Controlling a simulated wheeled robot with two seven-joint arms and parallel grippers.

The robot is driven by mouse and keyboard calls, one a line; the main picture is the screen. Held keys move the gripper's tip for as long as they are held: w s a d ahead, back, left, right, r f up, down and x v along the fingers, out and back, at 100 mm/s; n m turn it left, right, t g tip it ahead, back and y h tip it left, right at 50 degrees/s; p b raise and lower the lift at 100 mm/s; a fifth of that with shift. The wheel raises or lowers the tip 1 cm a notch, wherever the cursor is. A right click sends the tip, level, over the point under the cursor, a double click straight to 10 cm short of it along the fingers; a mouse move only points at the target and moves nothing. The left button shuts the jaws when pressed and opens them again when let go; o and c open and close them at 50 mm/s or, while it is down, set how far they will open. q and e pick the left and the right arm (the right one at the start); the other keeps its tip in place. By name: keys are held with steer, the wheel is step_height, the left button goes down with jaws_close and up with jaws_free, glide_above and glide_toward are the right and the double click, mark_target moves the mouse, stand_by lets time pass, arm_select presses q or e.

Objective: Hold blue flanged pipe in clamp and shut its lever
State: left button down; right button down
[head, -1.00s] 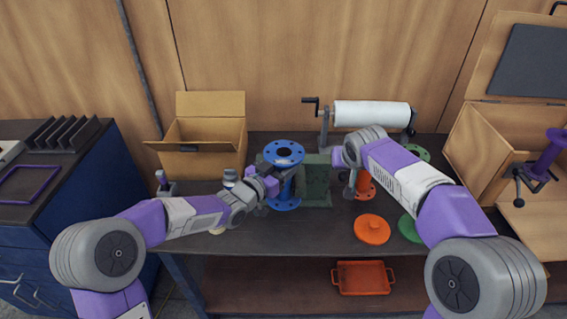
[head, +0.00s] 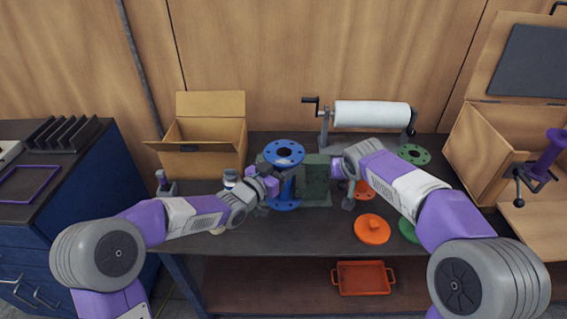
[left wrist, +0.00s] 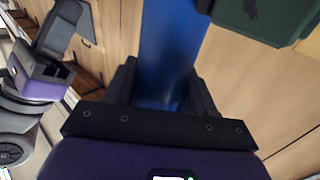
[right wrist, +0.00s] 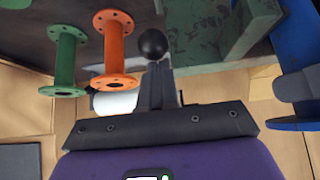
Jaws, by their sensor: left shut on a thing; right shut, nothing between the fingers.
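The blue flanged pipe (head: 284,153) stands upright at the middle of the bench, against the left side of the green clamp (head: 317,185). My left gripper (head: 272,186) is shut on the pipe's tube, and the blue tube (left wrist: 172,50) fills the space between its fingers in the left wrist view. My right gripper (right wrist: 160,80) is shut and empty. A black ball knob (right wrist: 153,44), seemingly of the clamp's lever, shows just beyond its fingertips; I cannot tell if they touch. The green clamp body (right wrist: 215,28) is beside it. My right arm hides part of the clamp in the head view.
An orange flanged pipe (right wrist: 115,45) and a green one (right wrist: 64,60) stand right of the clamp. An orange lid (head: 372,229) lies in front. A cardboard box (head: 203,160) and a paper roll (head: 372,114) are behind.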

arm_select(q)
steer(key=shift+s+d+r, duration=0.1)
steer(key=shift+d+r, duration=0.15)
steer(key=shift+d, duration=0.05)
arm_select(e)
steer(key=shift+s+f, duration=0.2)
steer(key=shift+f, duration=0.3)
steer(key=shift+r, duration=3.1)
arm_select(q)
steer(key=c, duration=0.7)
jaws_free()
steer(key=o, duration=0.4)
steer(key=shift+d, duration=0.1)
arm_select(e)
steer(key=shift+d, duration=0.2)
steer(key=shift+a, duration=0.1)
arm_select(q)
steer(key=v, duration=0.7)
steer(key=shift+s+a, duration=0.25)
steer(key=shift+a, duration=0.1)
